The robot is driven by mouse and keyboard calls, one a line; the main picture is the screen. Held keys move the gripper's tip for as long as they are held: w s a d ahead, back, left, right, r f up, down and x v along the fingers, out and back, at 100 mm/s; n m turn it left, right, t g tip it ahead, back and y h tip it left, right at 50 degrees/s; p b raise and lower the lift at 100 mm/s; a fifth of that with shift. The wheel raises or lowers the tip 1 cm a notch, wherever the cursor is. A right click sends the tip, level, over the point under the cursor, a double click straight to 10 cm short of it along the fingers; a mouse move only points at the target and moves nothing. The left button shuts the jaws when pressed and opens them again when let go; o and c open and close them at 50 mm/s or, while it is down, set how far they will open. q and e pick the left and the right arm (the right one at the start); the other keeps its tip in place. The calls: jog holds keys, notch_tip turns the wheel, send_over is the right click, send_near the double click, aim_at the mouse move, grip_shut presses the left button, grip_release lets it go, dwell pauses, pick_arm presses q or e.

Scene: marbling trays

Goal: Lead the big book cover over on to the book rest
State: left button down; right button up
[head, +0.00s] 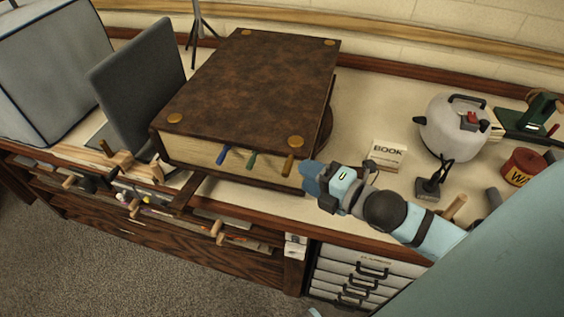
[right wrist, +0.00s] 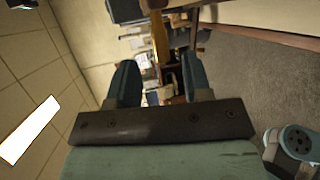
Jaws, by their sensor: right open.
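The big book (head: 252,85) lies closed on the worktop, its brown mottled cover (head: 255,75) on top with brass corner studs. Blue, green and brown ribbon ends hang from its front page edge. My right gripper (head: 312,180) is beside the book's near right corner, just below the cover; I cannot tell whether it touches. Its two fingers stand apart in the right wrist view (right wrist: 160,78), with nothing visible held between them. Left of the book stands a dark grey tilted panel (head: 140,85); I cannot tell whether it is the book rest. My left gripper is out of view.
A small BOOK card (head: 387,155) stands right of the book. Farther right are a white kettle-like pot (head: 450,125), a dark switch box (head: 430,187) and a red tin (head: 524,167). Wooden pegs line the front left edge. Some worktop behind the card is clear.

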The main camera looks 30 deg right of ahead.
jog(key=x, duration=0.7)
jog(key=shift+w, duration=0.35)
jog(key=shift+a+f, duration=0.1)
jog(key=shift+a, duration=0.05)
dwell(0.3)
grip_shut()
